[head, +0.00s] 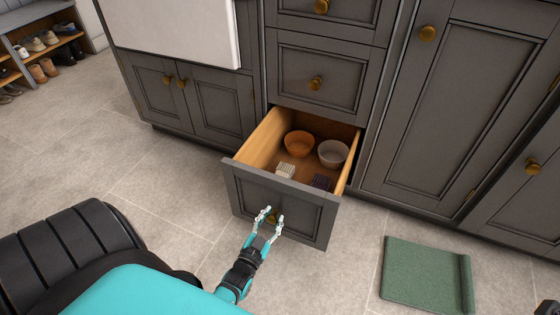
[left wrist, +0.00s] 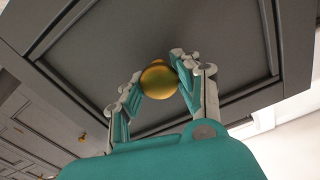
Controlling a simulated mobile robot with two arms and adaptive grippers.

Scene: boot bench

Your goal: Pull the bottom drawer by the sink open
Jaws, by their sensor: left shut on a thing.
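The bottom drawer (head: 290,208) by the white sink (head: 180,25) stands pulled well out from the dark grey cabinet. Inside it are an orange bowl (head: 299,144), a greyish bowl (head: 333,153), a light striped item (head: 285,170) and a dark item (head: 321,182). My left gripper (head: 268,217) is at the drawer front, its fingers on either side of the brass knob. The left wrist view shows the round knob (left wrist: 158,81) between the fingertips, and the gripper is shut on it.
A green mat (head: 427,275) with a rolled edge lies on the tiled floor to the right of the drawer. Closed cabinet doors (head: 440,120) stand on the right. A shoe rack (head: 40,45) is at the far left.

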